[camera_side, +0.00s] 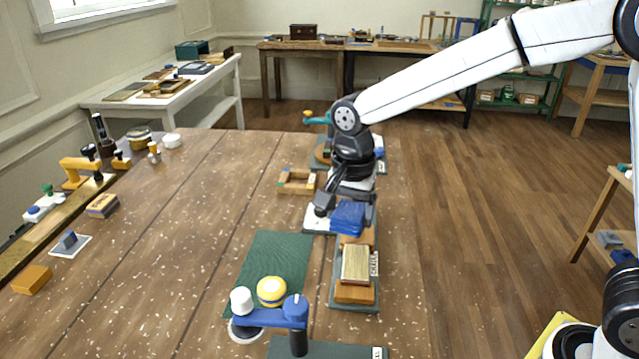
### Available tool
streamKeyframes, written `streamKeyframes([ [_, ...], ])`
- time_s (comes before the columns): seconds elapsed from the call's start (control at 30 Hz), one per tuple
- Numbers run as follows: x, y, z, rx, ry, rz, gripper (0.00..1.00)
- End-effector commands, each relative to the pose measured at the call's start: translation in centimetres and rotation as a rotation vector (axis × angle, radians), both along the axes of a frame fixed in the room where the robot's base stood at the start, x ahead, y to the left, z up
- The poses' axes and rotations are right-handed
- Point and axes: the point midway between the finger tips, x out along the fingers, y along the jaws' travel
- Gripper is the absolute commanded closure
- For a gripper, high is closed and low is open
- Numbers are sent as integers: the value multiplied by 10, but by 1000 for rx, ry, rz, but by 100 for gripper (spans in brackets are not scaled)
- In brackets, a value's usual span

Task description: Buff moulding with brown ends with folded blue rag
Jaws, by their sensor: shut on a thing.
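The moulding (356,264) is a pale gold block with brown ends, the near one (354,293) fully in view. It lies on a dark green-grey base (340,303) near the table's right edge. The folded blue rag (348,218) is at the moulding's far end, over or just above the far brown end (360,238); I cannot tell whether it touches. My gripper (340,203) points down and is shut on the rag. The rag and my gripper hide part of the far end.
A green mat (272,262) with a yellow-and-white round thing (271,291) lies to the left. A blue clamp-like tool (270,316) stands in front. A small wooden frame (297,182) and a teal-handled fixture (318,120) are farther back. The table's middle left is clear.

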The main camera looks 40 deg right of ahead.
Motion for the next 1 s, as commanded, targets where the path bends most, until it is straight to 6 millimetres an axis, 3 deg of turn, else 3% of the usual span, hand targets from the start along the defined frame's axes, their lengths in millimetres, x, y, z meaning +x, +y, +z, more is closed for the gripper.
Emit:
streamKeyframes([
  [0.4,22,-45,6,0,0,-435,66],
  [0.77,24,-50,6,0,1,-485,66],
  [1.0,23,-50,-6,-1,3,-483,66],
])
